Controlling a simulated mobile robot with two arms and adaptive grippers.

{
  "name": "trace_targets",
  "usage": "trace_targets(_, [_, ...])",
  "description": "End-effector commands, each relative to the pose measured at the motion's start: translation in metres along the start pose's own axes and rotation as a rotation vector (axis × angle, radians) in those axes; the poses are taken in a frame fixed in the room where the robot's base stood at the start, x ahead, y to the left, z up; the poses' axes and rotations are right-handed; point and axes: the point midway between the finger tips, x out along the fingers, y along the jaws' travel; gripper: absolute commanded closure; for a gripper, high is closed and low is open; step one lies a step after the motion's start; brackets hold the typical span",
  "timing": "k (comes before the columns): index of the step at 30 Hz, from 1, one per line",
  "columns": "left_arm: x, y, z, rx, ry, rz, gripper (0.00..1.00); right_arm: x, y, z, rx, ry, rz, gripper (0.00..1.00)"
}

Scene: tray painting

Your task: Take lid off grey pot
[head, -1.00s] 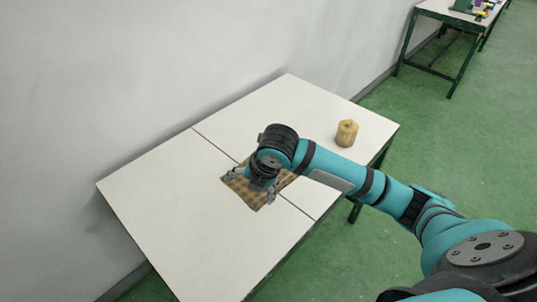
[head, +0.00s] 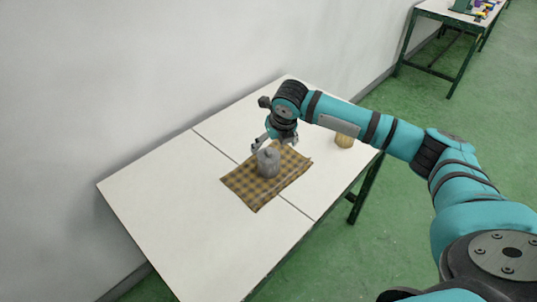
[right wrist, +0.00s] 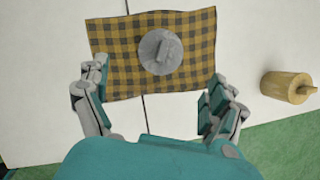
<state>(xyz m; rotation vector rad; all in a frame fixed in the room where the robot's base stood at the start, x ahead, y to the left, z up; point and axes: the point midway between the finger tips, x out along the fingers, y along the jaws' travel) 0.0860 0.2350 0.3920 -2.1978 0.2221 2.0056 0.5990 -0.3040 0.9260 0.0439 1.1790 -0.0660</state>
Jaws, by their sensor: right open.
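The grey pot (head: 268,164) stands upright on a yellow and dark checked cloth on the white table. In the right wrist view its round lid (right wrist: 161,51) shows from above, with a bar-like handle across the middle. My right gripper (head: 274,144) is open and empty, just behind the pot in the head view. In the right wrist view the two fingers (right wrist: 158,90) are wide apart, one on each side below the pot and cloth. My left gripper is not in view.
The checked cloth (head: 242,183) lies under the pot. A tan lidded pot (right wrist: 287,87) stands to the right; my arm partly hides it in the head view. The white table (head: 170,210) is otherwise clear. A wall runs behind it.

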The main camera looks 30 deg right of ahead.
Motion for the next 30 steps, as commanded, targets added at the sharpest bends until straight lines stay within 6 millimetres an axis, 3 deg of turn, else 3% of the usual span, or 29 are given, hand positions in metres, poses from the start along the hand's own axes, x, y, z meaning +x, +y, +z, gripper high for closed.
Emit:
trace_targets(3, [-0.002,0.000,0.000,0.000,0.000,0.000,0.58,0.017,0.000,0.000,0.001,0.002,0.000,0.06])
trace_targets(11, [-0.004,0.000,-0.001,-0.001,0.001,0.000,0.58,0.035,0.000,0.004,0.002,0.001,0.001,0.06])
trace_targets(19, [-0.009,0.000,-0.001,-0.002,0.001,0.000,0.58,0.071,-0.001,0.011,0.001,0.001,0.000,0.06])
trace_targets(28, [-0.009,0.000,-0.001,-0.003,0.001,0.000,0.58,0.078,-0.001,0.011,-0.001,-0.001,0.000,0.06])
trace_targets(30, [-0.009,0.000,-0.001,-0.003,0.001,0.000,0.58,0.078,-0.001,0.011,-0.001,-0.001,0.000,0.12])
